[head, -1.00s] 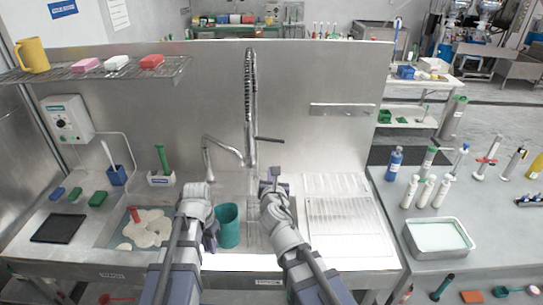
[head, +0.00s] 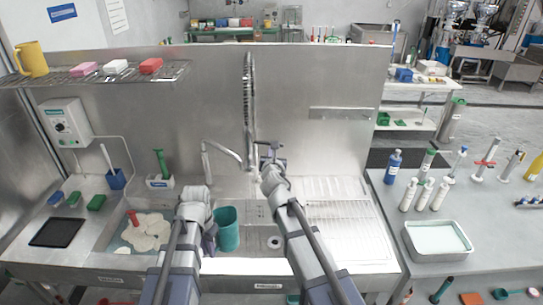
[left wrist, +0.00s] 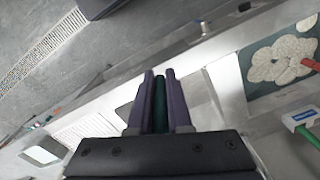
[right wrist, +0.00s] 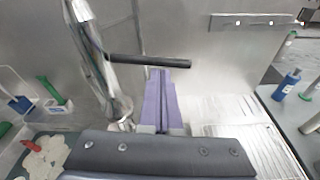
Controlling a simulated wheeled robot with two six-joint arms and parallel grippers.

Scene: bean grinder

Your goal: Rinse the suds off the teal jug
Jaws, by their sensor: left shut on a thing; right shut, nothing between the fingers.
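The teal jug (head: 228,230) hangs over the right basin, its mouth upward. No suds can be made out on it at this size. My left gripper (head: 211,236) is shut on the jug at its left side; in the left wrist view a dark teal strip of the jug (left wrist: 159,104) shows between the fingers. My right gripper (head: 268,152) is shut and empty, up at the tap (head: 249,110). In the right wrist view its fingertips (right wrist: 160,78) are just below the tap's dark lever (right wrist: 150,61); I cannot tell whether they touch. No water stream shows.
The left basin (head: 112,238) holds blue water, white suds (head: 147,232) and a red-handled thing. A drain (head: 273,241) lies right of the jug. A ribbed drainboard (head: 340,215) is clear on the right. A swivel spout (head: 222,150) stands left of the tap.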

